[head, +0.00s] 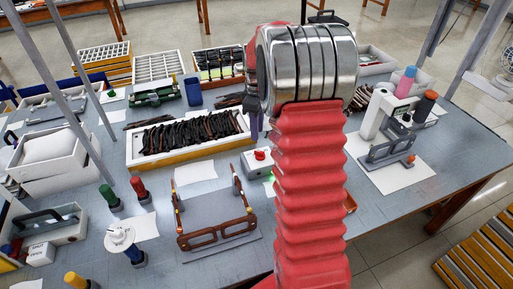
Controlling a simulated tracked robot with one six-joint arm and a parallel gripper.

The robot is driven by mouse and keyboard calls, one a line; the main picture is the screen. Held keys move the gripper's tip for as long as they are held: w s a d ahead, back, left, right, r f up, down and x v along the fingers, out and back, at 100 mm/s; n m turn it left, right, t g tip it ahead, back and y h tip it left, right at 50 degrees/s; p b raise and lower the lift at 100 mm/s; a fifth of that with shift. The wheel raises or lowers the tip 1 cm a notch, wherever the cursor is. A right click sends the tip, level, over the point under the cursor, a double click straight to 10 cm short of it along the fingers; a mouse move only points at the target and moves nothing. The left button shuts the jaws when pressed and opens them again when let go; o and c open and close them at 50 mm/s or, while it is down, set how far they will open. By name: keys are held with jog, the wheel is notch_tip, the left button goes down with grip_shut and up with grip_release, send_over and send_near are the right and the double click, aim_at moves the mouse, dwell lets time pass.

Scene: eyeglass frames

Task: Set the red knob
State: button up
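A red knob (260,155) sits on top of a small white box (256,163) on the grey-blue table, just left of my red ribbed arm. My arm rises from the bottom of the head view and its silver-ringed joint covers the area behind it. A dark piece hanging at the joint's left side seems to be part of my gripper (254,124), above and slightly left of the knob and apart from it in the picture. The rest of my gripper is hidden, so its opening does not show. The knob's pointer or marking is too small to read.
A brown eyeglass frame (216,234) rests on a grey board left of my arm. A white tray of dark temples (188,140) lies behind. A red-topped upright piece (139,188) stands at left. A metal stand (388,153) is at right. A paper (195,173) lies left of the box.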

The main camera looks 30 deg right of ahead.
aim_at(260, 154)
notch_tip(260, 154, down, 9)
jog(key=shift+f, duration=0.1)
dwell(0.3)
grip_shut()
